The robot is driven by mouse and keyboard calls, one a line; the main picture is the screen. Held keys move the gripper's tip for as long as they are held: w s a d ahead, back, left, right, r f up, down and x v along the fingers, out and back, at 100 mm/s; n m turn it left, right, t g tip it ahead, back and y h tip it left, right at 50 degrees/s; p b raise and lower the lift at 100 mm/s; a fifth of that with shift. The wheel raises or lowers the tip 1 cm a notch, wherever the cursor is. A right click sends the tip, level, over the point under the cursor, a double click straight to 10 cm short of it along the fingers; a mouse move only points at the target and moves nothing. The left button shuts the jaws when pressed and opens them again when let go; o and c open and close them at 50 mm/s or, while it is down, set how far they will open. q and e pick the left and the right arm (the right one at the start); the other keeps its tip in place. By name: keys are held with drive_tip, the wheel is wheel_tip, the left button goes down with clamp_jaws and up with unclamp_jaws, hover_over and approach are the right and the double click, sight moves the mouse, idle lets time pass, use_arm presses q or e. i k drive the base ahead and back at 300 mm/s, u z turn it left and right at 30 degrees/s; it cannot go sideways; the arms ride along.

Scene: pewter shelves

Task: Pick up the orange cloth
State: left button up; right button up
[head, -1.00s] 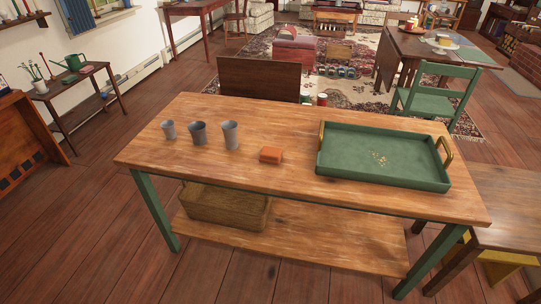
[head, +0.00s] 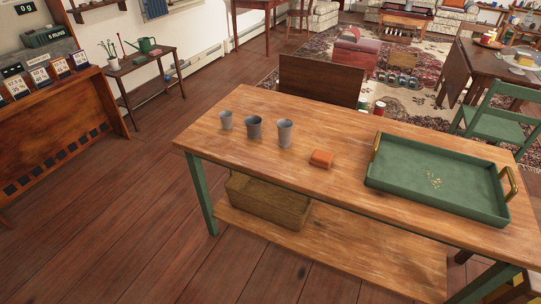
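The orange cloth (head: 321,158) is a small folded block lying on the wooden table (head: 330,190). It lies between the grey cups and the green tray (head: 437,178), apart from both. Nothing covers it. Neither of my grippers shows in the head view.
Three grey cups (head: 254,127) stand in a row left of the cloth. A dark wooden chair back (head: 320,81) rises behind the table. The floor (head: 120,215) left of the table is clear.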

sight(320, 158)
drive_tip(key=u, duration=1.15)
drive_tip(key=i, duration=1.55)
drive_tip(key=z, duration=2.05)
